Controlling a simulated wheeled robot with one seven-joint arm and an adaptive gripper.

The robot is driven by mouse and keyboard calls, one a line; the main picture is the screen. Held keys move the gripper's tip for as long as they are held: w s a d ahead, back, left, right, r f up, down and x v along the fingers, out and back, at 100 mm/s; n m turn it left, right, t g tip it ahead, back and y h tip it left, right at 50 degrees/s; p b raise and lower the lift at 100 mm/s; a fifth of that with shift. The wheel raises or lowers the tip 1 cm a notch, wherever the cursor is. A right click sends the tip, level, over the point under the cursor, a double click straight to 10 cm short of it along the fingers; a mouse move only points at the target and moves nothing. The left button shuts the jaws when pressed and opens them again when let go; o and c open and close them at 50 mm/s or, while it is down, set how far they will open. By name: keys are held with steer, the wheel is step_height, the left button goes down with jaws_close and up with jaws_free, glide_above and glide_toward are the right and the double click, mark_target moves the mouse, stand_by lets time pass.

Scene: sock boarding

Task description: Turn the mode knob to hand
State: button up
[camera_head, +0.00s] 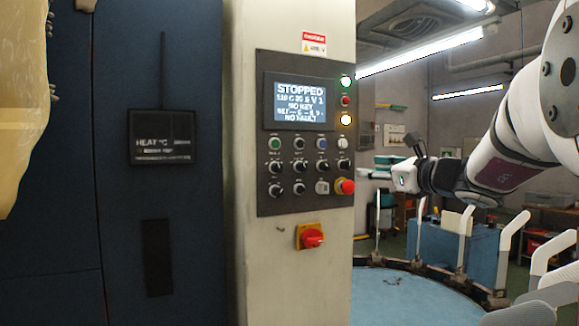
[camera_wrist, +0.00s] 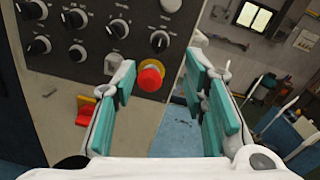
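The dark control panel (camera_head: 262,130) on the cream cabinet carries several black knobs with white pointers. The lower ones include a knob at the left (camera_head: 275,190) and a knob beside it (camera_head: 299,189). In the wrist view, knobs show at the far left (camera_wrist: 38,46) and near the top middle (camera_wrist: 159,41). The labels are too small to read, so I cannot tell which is the mode knob. My gripper (camera_head: 408,174) is right of the panel, apart from it. In the wrist view my gripper (camera_wrist: 160,72) is open, with nothing held between its teal pads.
A red emergency button (camera_head: 345,187) protrudes at the panel's lower right. A red rotary switch on a yellow plate (camera_head: 310,236) sits below the panel. The screen (camera_head: 298,100) reads "STOPPED". A round blue table (camera_head: 400,297) with upright white forms (camera_head: 510,235) stands at right.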

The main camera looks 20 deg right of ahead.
mark_target(350, 166)
steer(key=w, duration=0.8)
steer(key=shift+w+a+p, duration=0.2)
steer(key=shift+a+p, duration=0.15)
steer(key=shift+p, duration=0.05)
jaws_close()
